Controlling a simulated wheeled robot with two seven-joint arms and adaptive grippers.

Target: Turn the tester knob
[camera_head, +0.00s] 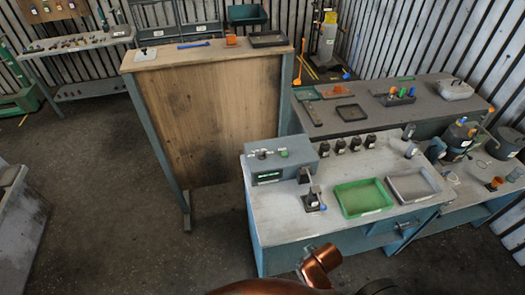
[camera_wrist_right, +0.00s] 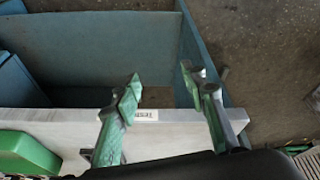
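The tester (camera_head: 280,165) is a grey-green box at the left end of the blue bench. Its sloped front has a lit green display (camera_head: 269,176). Small dark controls (camera_head: 262,154) and a green button (camera_head: 284,153) sit on its top; which one is the knob is too small to tell. My right gripper (camera_wrist_right: 162,76) is open and empty in the right wrist view, with its two green and grey fingers spread above the bench edge. A white label (camera_wrist_right: 144,115) shows below and between the fingers. The tester is not seen in that view. My left gripper is out of view.
On the bench are a green tray (camera_head: 364,198), a grey tray (camera_head: 412,185), several black parts (camera_head: 355,144) and a small stand (camera_head: 312,201) with a blue handle. A wooden panel (camera_head: 215,120) stands behind the tester.

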